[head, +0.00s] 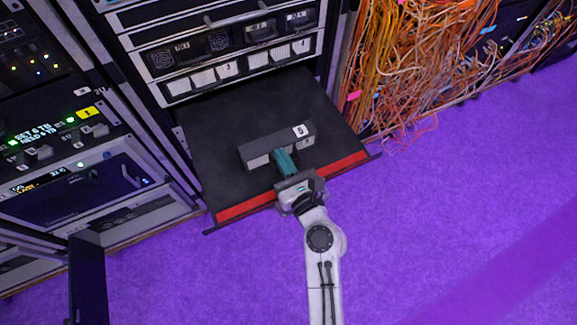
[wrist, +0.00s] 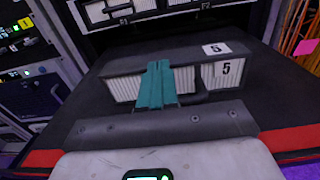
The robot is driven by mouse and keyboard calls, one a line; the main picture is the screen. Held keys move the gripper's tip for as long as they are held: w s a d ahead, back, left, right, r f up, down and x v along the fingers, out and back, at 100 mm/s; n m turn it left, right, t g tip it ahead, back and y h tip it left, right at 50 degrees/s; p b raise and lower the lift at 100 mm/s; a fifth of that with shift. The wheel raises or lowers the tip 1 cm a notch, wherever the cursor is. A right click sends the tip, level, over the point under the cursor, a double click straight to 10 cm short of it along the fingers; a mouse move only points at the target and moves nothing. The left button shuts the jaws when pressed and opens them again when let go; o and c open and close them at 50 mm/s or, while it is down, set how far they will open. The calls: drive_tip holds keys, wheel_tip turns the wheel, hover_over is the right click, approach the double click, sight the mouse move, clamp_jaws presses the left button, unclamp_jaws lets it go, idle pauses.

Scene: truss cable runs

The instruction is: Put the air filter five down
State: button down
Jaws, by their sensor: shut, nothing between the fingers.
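The air filter five (head: 262,146) is a dark grey bar with a pale pleated front and white labels reading 5. It rests on the black pull-out shelf (head: 222,110), which has a red front strip. In the wrist view the filter (wrist: 213,75) lies across the shelf, its label end to the right. My gripper (head: 280,154) reaches in over the shelf's front edge. Its teal fingers (wrist: 158,66) are shut together with nothing between them. They lie in front of the filter's face and overlap it in the picture; I cannot tell whether they touch it.
Above the shelf, the rack holds a row of numbered pleated filters (head: 230,69). Tangled orange cables (head: 410,70) hang at the right. Another rack with lit displays (head: 45,130) stands at the left. Purple floor (head: 440,240) is open in front. Black shelf surface is bare around the filter.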

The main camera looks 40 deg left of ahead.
idle(0.3)
drive_tip(key=b+x, duration=0.1)
drive_tip(key=x, duration=1)
